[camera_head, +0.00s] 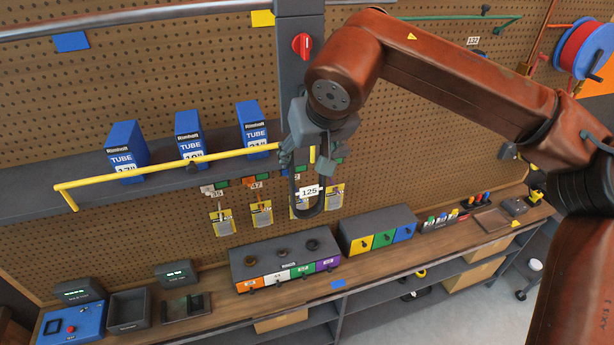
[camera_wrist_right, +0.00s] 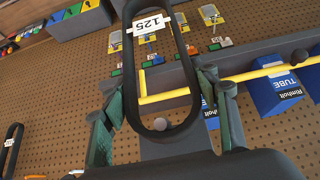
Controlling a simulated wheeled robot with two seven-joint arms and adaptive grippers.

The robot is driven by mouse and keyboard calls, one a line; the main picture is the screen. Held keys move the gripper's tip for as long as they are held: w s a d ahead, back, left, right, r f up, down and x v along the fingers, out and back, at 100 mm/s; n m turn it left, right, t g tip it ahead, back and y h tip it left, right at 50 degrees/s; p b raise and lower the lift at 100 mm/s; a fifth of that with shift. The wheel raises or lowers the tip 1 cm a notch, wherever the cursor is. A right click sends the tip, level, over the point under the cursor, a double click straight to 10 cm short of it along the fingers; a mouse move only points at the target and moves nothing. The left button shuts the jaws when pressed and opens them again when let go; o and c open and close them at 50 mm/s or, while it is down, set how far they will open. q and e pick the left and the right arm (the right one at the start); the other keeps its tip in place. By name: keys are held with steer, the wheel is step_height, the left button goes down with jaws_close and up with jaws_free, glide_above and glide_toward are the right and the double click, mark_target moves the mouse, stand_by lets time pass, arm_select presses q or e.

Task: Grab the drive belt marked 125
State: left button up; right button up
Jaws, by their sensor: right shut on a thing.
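The drive belt marked 125 (camera_head: 321,205) is a black loop with a white tag, hanging below my right gripper (camera_head: 299,158) in the head view. In the right wrist view, the belt (camera_wrist_right: 186,65) stands as a long loop between the fingers of my right gripper (camera_wrist_right: 162,100), which is shut on it. The yellow rail (camera_head: 165,167) with an upturned end lies right by the gripper. In the wrist view its end (camera_wrist_right: 144,90) shows within the loop's outline; I cannot tell whether it passes through the loop. My left gripper is not in view.
Blue tube boxes (camera_head: 190,137) stand on the grey shelf (camera_head: 70,180) behind the rail. Small tagged packets (camera_head: 261,214) hang below. A grey box marked rings (camera_head: 285,264) and a box with coloured panels (camera_head: 378,233) stand on the bench. Another tagged belt (camera_wrist_right: 11,150) shows in the wrist view.

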steer(key=c, duration=1.1)
steer(key=shift+o, duration=0.2)
steer(key=shift+r, duration=0.1)
